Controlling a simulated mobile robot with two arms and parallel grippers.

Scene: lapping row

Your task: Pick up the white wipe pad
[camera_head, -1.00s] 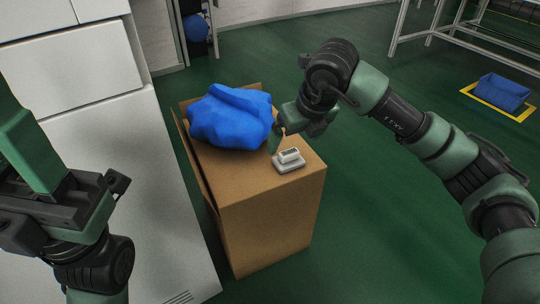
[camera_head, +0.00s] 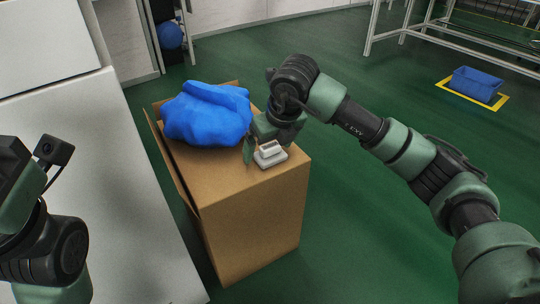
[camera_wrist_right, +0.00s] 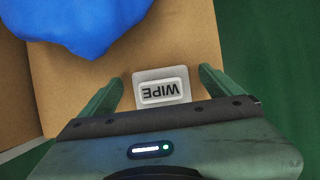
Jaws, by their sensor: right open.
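The white wipe pad (camera_head: 270,156) lies on top of a cardboard box near its right edge. In the right wrist view the pad (camera_wrist_right: 161,90) shows its raised top with the word WIPE, upside down. My right gripper (camera_head: 261,147) is over the pad, pointing down. In the wrist view its green fingers (camera_wrist_right: 160,80) are open, one on each side of the pad, with a gap on both sides. It holds nothing. My left arm shows at the left edge, but its fingers are outside the picture.
The cardboard box (camera_head: 251,215) stands on the green floor beside a white cabinet (camera_head: 100,170). A lumpy blue bundle (camera_head: 206,115) lies on the box, left of the pad. A blue bin (camera_head: 476,84) sits in a yellow floor marking.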

